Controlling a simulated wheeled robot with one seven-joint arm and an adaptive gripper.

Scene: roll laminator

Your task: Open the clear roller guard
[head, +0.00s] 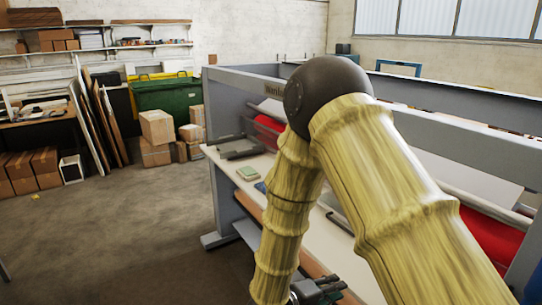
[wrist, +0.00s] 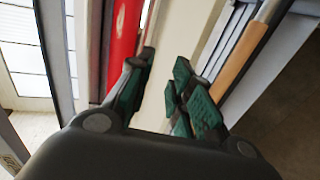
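The roll laminator is a long grey-framed machine (head: 222,115) that runs from the middle to the right of the head view. Its red roller (head: 492,240) shows on both sides of my arm and as an upright red strip in the wrist view (wrist: 122,45). A pale see-through panel (head: 470,192) along the roller looks like the clear roller guard; my arm hides its middle, and its exact position is unclear. My gripper (wrist: 163,65) is open and empty, its green-padded fingers apart over the white bed (wrist: 180,40). In the head view my gripper (head: 318,291) is low, partly hidden by my arm.
A dark flat item (head: 240,148), a green pad (head: 248,173) and a blue item (head: 261,187) lie on the bed's left end. A green bin (head: 168,97) and cardboard boxes (head: 156,128) stand behind.

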